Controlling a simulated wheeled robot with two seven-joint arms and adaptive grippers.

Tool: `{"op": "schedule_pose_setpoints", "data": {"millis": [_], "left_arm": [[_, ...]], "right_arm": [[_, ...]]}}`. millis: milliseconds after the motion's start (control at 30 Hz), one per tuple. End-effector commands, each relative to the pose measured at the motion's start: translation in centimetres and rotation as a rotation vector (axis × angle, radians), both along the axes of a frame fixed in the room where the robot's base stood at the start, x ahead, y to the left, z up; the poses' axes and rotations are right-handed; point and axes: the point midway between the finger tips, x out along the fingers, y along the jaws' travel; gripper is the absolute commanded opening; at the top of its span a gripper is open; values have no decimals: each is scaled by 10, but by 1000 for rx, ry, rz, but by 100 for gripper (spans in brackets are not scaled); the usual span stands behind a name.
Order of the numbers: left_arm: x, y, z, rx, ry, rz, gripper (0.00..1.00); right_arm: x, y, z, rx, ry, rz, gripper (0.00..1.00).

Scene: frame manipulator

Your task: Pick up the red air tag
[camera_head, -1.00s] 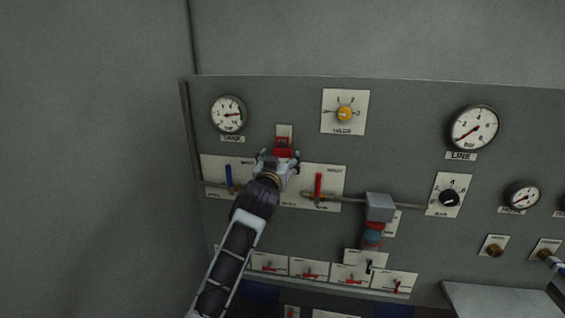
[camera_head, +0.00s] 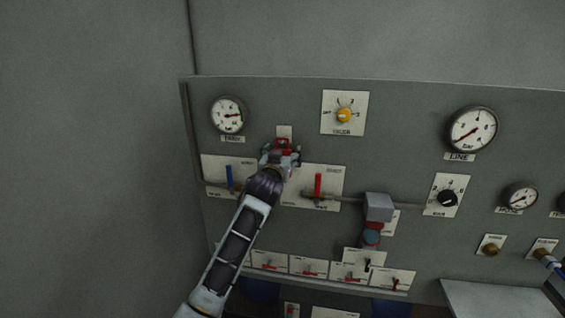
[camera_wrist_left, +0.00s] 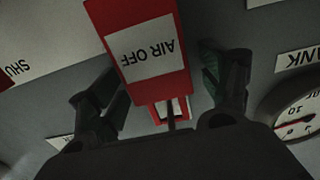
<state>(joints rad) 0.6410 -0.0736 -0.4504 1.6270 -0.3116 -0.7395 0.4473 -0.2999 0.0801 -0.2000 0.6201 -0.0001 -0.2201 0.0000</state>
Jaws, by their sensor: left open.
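The red air tag (camera_head: 282,143) hangs on the panel below a small white plate, partly hidden behind my left gripper (camera_head: 281,154). In the left wrist view the tag (camera_wrist_left: 135,20) shows large and red, with a white label reading AIR OFF upside down. My left gripper also shows in that view (camera_wrist_left: 160,88), with its two dark fingers spread apart on either side of the tag. The fingers do not appear closed on it; whether one touches it I cannot tell. My right gripper is not in view.
The tank gauge (camera_head: 228,115) is left of the tag and the orange selector knob (camera_head: 344,114) is right of it. A blue lever (camera_head: 229,176) and a red lever (camera_head: 318,186) flank my gripper below. A grey box (camera_head: 379,207) sticks out at lower right.

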Motion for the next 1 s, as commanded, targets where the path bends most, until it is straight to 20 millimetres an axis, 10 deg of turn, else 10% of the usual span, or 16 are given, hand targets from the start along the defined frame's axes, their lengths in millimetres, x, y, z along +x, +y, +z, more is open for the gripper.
{"op": "schedule_pose_setpoints", "data": {"millis": [267, 600, 1000], "left_arm": [[0, 0, 0, 0, 0, 0, 79], [0, 0, 0, 0, 1, 0, 35], [0, 0, 1, 0, 0, 0, 34]], "right_arm": [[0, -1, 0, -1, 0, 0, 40], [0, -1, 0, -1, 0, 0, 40], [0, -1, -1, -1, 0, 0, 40]]}}
